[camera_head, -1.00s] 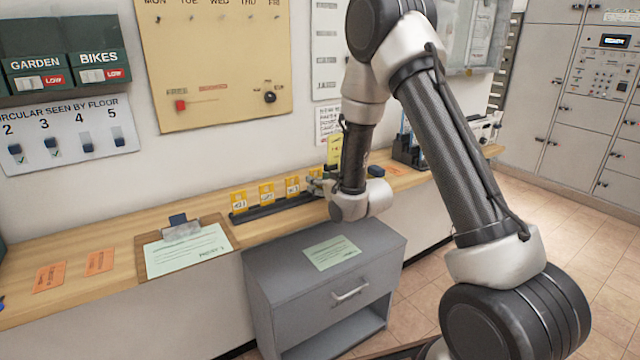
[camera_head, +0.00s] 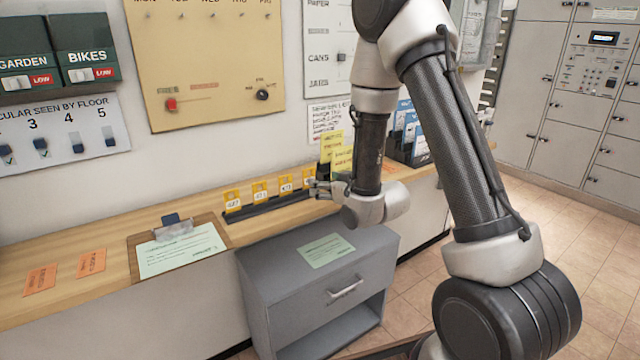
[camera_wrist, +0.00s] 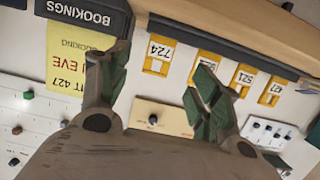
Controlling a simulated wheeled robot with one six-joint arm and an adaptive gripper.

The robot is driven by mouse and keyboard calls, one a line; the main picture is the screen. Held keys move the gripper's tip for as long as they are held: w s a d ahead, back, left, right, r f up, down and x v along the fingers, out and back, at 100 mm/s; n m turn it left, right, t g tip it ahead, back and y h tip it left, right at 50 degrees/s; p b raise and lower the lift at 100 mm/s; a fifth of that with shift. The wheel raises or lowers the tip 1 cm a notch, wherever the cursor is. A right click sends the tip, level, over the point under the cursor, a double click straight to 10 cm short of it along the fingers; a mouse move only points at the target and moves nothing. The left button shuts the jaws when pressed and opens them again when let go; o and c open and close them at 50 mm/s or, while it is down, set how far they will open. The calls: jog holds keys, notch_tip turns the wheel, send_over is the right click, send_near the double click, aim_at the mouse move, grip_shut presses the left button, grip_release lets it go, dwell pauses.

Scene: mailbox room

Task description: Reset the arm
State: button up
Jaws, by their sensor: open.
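My arm reaches down from the upper right in the head view. My gripper (camera_head: 318,187) is above the wooden counter (camera_head: 110,232), by the right end of a black rail (camera_head: 268,206) that holds several yellow numbered tags (camera_head: 259,190). In the wrist view my gripper (camera_wrist: 157,75) has its two green-padded fingers apart, with nothing between them. The tags, one reading 724 (camera_wrist: 158,55), show beyond the fingers, upside down. Whether the gripper touches the rail or a tag cannot be told.
A clipboard (camera_head: 142,268) and orange slips (camera_head: 91,262) lie on the counter. A grey cabinet (camera_head: 290,290) stands in front of it. Yellow cards (camera_head: 331,147) and a holder with blue cards (camera_head: 405,135) stand behind my wrist. A yellow board (camera_head: 205,60) hangs on the wall.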

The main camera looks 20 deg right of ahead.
jog(key=shift+s, duration=0.1)
dwell(0.3)
jog(key=s+d+r+m+g+h, duration=0.2)
jog(key=s+d+r+g+h, duration=0.25)
jog(key=s+d+r, duration=0.6)
jog(key=s+r+g, duration=0.2)
jog(key=s+r, duration=0.1)
jog(key=s, duration=0.9)
jog(key=s+d+r+m+g, duration=0.1)
jog(key=s+r+g, duration=0.2)
jog(key=s, duration=0.9)
jog(key=shift+s+d+r+m+g, duration=0.2)
jog(key=shift+s+d+m+g, duration=0.05)
jog(key=shift+m+g, duration=0.1)
